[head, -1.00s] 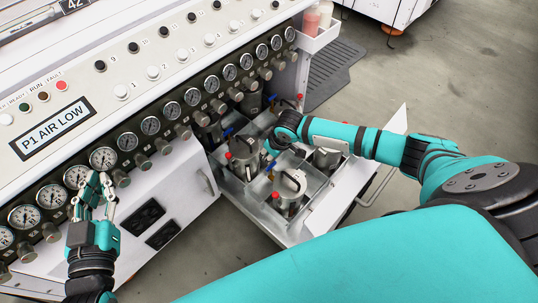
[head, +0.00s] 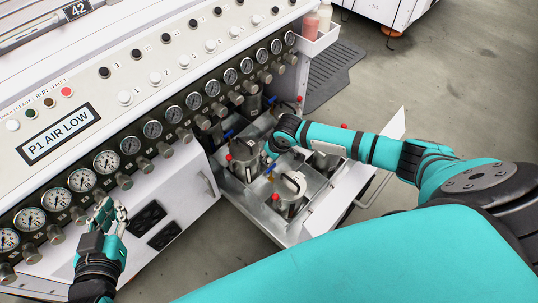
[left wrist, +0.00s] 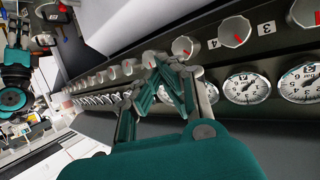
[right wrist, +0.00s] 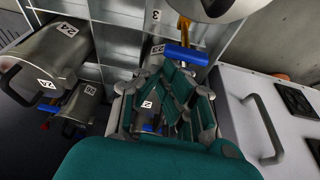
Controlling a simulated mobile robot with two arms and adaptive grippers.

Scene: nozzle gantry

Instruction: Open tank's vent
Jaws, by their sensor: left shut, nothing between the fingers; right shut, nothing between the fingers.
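Several metal tanks with red knobs sit in the divided, pulled-out drawer (head: 262,222). One tank (head: 290,190) stands at the front with a black handle. Another tank (head: 243,160) is left of my right gripper. Which tank is meant is not clear. In the right wrist view a blue lever (right wrist: 185,55) on a brass fitting lies just beyond my right gripper (right wrist: 178,90), which is shut and empty over the drawer; any contact is unclear. My left gripper (head: 112,212) is shut and empty in front of the gauge panel, below the gauges; it also shows in the left wrist view (left wrist: 170,65).
A row of gauges (head: 106,162) and regulator knobs runs along the machine. The white panel above has buttons and a "P1 AIR LOW" sign (head: 60,133). A bottle holder (head: 318,38) is at the back. Drawer walls and neighbouring tanks crowd my right gripper. The floor at right is open.

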